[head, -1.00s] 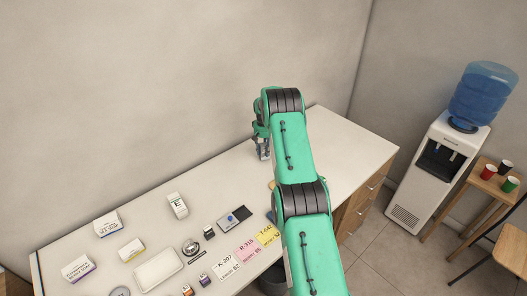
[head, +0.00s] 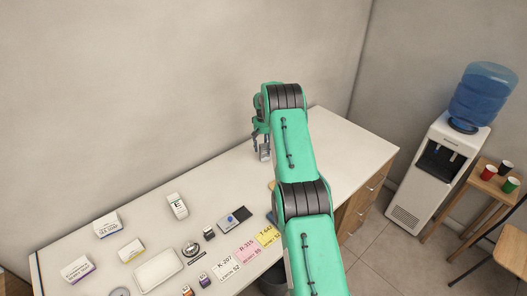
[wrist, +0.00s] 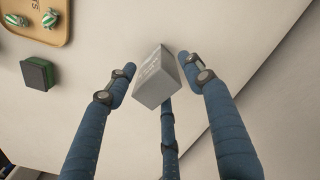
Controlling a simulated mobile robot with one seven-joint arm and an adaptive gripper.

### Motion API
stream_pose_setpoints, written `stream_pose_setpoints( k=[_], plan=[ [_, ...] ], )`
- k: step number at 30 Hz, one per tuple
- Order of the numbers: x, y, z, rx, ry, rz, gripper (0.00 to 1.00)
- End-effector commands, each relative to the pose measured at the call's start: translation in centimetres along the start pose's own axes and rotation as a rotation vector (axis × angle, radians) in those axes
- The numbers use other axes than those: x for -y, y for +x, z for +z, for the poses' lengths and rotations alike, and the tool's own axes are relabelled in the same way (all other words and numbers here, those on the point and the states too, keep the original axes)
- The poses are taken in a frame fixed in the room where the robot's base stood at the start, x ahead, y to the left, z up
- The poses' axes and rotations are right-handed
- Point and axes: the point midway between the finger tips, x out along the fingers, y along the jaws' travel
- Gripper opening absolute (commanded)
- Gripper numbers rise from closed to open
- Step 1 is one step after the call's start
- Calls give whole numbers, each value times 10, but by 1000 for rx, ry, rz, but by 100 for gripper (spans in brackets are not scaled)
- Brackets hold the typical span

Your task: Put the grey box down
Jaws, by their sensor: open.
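The grey box (wrist: 160,82) stands on the white counter (wrist: 90,50) in the wrist view, with printing on its side. My gripper (wrist: 158,78) is open around it: one blue finger is at its left with a clear gap, one is close at its right, and a third is below it in the picture. I cannot tell whether the right or third finger touches it. In the head view my gripper (head: 262,148) is low over the far part of the counter, with the box partly hidden between the fingers.
The wrist view shows a wooden tray (wrist: 66,32) with green-striped pieces and a dark green-black block (wrist: 38,73). In the head view, cartons, a white tray (head: 158,270) and coloured cards (head: 247,252) lie to the left. Bare counter (head: 335,150) lies to the right.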

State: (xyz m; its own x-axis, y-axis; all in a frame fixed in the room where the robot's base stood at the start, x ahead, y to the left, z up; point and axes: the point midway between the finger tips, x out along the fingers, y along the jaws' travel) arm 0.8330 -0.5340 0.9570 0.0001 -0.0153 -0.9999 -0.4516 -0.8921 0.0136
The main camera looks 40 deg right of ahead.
Motion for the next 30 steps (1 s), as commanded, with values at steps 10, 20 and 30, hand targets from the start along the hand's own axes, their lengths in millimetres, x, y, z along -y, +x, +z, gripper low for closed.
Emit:
stream_pose_setpoints(
  k=[10, 20, 30],
  plan=[
    [0, -57, -1, -2, 0, 0, 52],
    [0, -88, -1, -1, 0, 0, 52],
    [0, -90, 0, 0, 0, 0, 52]
  ],
)
